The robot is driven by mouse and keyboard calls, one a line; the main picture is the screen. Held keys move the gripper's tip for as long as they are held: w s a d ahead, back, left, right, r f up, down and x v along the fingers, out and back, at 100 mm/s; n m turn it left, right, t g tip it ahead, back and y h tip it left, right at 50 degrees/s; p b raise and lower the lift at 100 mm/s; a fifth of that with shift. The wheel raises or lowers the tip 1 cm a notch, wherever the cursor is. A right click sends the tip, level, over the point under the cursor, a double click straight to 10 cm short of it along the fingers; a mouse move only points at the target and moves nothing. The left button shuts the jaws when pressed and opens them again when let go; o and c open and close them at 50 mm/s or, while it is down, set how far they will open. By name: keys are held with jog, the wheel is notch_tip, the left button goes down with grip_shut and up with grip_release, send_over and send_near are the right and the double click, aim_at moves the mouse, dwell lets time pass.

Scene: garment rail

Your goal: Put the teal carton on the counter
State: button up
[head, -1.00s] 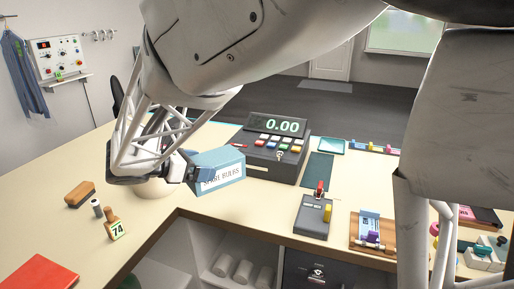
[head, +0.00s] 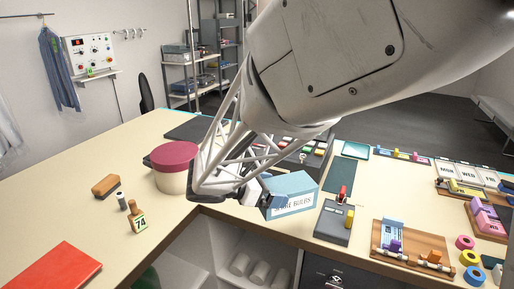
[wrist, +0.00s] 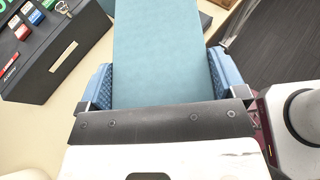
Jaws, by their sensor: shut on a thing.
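The teal carton (head: 292,194) has a white label reading "SPARE BULBS" in the head view. My gripper (head: 268,196) is shut on it from its left side. The carton is at the counter's front edge, near the register; whether its underside touches anything cannot be told. In the wrist view the carton (wrist: 163,55) lies between the two blue finger pads of my gripper (wrist: 160,88).
A tub with a dark red lid (head: 174,156) stands left of my gripper. The cash register (wrist: 55,45) is close by, largely hidden in the head view. A grey card device (head: 334,221) is right of the carton. Clear counter lies at the left, around a brush (head: 106,186) and stamp (head: 137,221).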

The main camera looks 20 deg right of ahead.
notch_tip(320, 180, down, 6)
jog(key=shift+f, duration=0.25)
jog(key=shift+w, duration=0.15)
dwell(0.4)
jog(key=w+d+f, duration=0.1)
jog(key=w+d, duration=0.1)
jog(key=w, duration=1.3)
jog(key=shift+w+f, duration=0.25)
jog(key=shift+w, duration=0.05)
jog(key=shift+f, duration=1.75)
jog(key=shift+f, duration=0.15)
jog(key=o, duration=0.8)
jog(key=shift+c, duration=0.2)
